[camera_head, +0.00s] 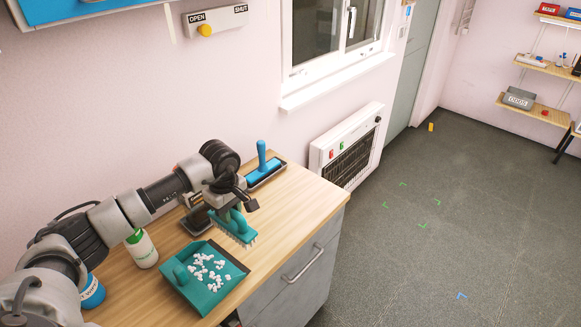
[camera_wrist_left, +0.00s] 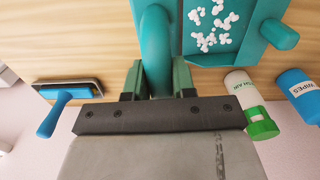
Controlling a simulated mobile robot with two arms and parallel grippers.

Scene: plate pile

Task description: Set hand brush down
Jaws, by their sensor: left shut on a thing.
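The teal hand brush (camera_head: 235,228) with pale bristles is held by my left gripper (camera_head: 229,205) beside the dustpan, over the wooden counter. In the left wrist view the brush's handle (camera_wrist_left: 155,50) stands between the two dark green fingers of the gripper (camera_wrist_left: 158,80), which are shut on it. I cannot tell whether the bristles touch the counter. The teal dustpan (camera_head: 183,284) lies on the counter and holds several white bits (camera_head: 207,270); it also shows in the left wrist view (camera_wrist_left: 240,52). My right gripper is not in view.
A blue-handled tool in a dark tray (camera_head: 263,180) stands at the counter's back. A white bottle with green cap (camera_head: 143,250) and a blue wipes tub (camera_head: 92,292) stand at the left. The counter (camera_head: 290,212) is bare to the right of the brush.

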